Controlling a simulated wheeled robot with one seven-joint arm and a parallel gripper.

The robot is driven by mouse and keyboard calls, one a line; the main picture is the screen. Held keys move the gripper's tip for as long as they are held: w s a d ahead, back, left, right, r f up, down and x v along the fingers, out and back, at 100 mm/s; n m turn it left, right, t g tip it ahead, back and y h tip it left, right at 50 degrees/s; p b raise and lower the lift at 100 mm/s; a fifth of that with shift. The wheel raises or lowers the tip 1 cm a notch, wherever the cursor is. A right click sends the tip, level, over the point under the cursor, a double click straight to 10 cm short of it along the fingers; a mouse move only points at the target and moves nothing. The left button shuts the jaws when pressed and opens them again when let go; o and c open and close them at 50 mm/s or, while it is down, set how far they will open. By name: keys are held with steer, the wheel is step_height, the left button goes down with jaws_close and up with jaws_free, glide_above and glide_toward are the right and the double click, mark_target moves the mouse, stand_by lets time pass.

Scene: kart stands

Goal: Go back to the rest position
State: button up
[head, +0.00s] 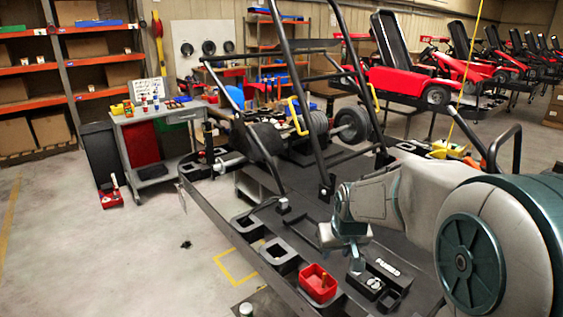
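My arm reaches in from the right side of the head view. My gripper (356,262) points down over the dark work stand (330,208), near its front edge. It is left of a black block with white lettering (383,268) and up and right of a small red bin (318,284). The fingers are small and partly hidden, so I cannot tell whether they are open or shut. I see nothing clearly held between them.
A black frame of tubes (318,100) rises from the stand close to my arm. Black square holders (278,252) line the stand's near edge. A grey cart (165,130) stands at the left, with shelves behind. Red karts (400,80) stand at the back right. The left floor is mostly clear.

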steer(key=s+r, duration=0.2)
steer(key=s, duration=0.8)
steer(key=s+r+m+g, duration=0.1)
steer(key=s, duration=1)
steer(key=shift+s+a+r, duration=0.2)
steer(key=shift+a+r, duration=0.05)
steer(key=shift+r, duration=0.1)
